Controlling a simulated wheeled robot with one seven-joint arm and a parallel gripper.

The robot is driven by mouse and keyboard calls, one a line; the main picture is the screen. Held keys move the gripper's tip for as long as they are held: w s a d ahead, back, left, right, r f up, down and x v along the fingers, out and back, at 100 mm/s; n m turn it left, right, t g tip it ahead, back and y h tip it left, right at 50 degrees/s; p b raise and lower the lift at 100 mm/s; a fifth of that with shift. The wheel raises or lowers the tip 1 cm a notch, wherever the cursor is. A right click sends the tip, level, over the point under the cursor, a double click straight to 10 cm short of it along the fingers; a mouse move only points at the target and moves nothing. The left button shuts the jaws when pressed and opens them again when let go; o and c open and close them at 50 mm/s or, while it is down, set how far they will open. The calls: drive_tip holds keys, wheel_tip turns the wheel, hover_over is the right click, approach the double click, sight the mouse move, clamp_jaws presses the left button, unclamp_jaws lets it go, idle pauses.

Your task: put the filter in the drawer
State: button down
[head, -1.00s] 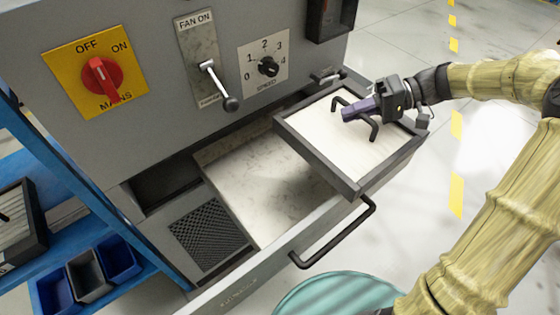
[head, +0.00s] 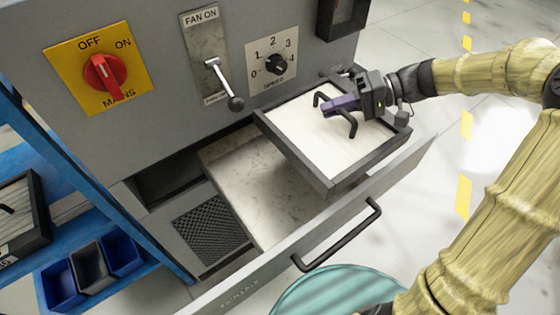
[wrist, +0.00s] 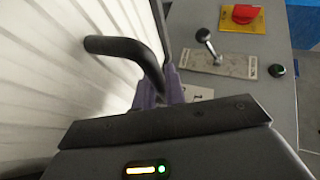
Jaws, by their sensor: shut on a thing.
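The filter (head: 318,150) is a square white pleated panel in a dark frame with a black bar handle. My gripper (head: 338,105) is shut on that handle and holds the filter over the right part of the open drawer. In the wrist view the purple fingers (wrist: 160,88) are at the black handle (wrist: 118,46), with white pleats beside it. The drawer (head: 262,180) is pulled out of the grey cabinet, with a pale, stained floor. The filter hides its right end. I cannot tell the exact height of the filter above the drawer.
The drawer's front carries a black bar handle (head: 340,238). Above are a red mains switch (head: 103,74), a fan lever (head: 224,84) and a speed knob (head: 275,64). A teal round object (head: 335,292) stands in front. Blue shelving with bins (head: 90,268) is at left.

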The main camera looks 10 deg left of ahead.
sight(281, 122)
drive_tip(key=s+a, duration=0.1)
drive_tip(key=a, duration=0.2)
drive_tip(key=s+a, duration=0.1)
drive_tip(key=a, duration=0.3)
drive_tip(key=s+a, duration=0.1)
drive_tip(key=a, duration=0.3)
drive_tip(key=shift+s+p, duration=0.25)
drive_tip(key=shift+p, duration=0.05)
wheel_tip(281, 122, down, 14)
drive_tip(key=shift+b, duration=0.35)
wheel_tip(281, 122, down, 4)
drive_tip(key=c, duration=1.5)
unclamp_jaws()
drive_tip(key=shift+o, duration=0.2)
